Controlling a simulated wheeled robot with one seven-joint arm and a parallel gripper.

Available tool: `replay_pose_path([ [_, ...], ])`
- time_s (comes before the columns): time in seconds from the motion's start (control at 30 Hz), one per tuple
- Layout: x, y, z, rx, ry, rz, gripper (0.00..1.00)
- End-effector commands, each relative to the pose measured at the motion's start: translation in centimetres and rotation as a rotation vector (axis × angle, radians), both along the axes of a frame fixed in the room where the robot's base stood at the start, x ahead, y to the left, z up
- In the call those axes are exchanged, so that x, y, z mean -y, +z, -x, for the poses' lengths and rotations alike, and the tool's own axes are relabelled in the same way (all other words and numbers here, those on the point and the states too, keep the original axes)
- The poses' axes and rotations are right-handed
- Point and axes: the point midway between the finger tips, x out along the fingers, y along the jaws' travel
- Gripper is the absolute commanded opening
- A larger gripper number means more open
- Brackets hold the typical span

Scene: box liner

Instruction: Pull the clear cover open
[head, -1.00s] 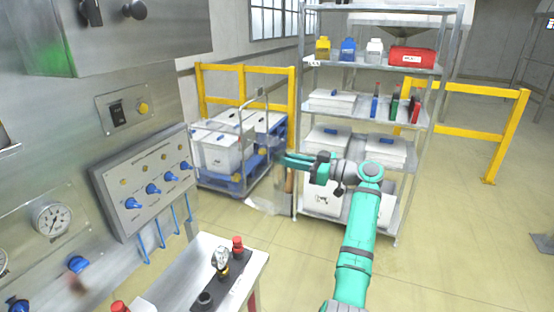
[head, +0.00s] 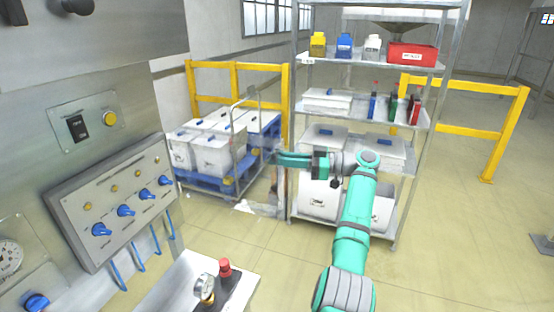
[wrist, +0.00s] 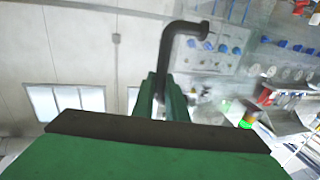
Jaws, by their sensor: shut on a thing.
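My gripper (head: 279,158) reaches left from my green arm in the head view, in front of the shelf and cart. In the wrist view my gripper (wrist: 160,88) has its green fingers shut on a dark bent handle (wrist: 168,48). The clear cover (wrist: 215,62) seems to be the faint see-through sheet beside the handle, with knobs showing through it. In the head view the clear cover (head: 262,206) shows only as faint glassy streaks below the fingers. Its full outline and hinge cannot be made out.
A control panel (head: 113,192) with blue knobs is on the left wall. A white stand (head: 190,285) with a gauge and red cap is in front. A cart (head: 215,183) with white boxes and a metal shelf (head: 330,225) stand behind my gripper.

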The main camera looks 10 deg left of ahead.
Motion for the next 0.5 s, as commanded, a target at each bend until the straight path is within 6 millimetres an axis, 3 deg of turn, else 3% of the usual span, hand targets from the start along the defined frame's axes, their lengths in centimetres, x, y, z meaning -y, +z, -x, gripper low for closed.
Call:
replay_pose_path([
  [0.17,-0.6,0.3,0.1,0.004,0.006,-0.001,0.0],
  [0.2,-0.5,0.3,0.1,0.004,0.006,-0.001,0.17],
  [0.23,-0.5,0.3,0.1,0.004,0.005,-0.001,0.2],
  [0.5,1.0,0.1,-0.2,0.001,-0.013,0.0,0.2],
])
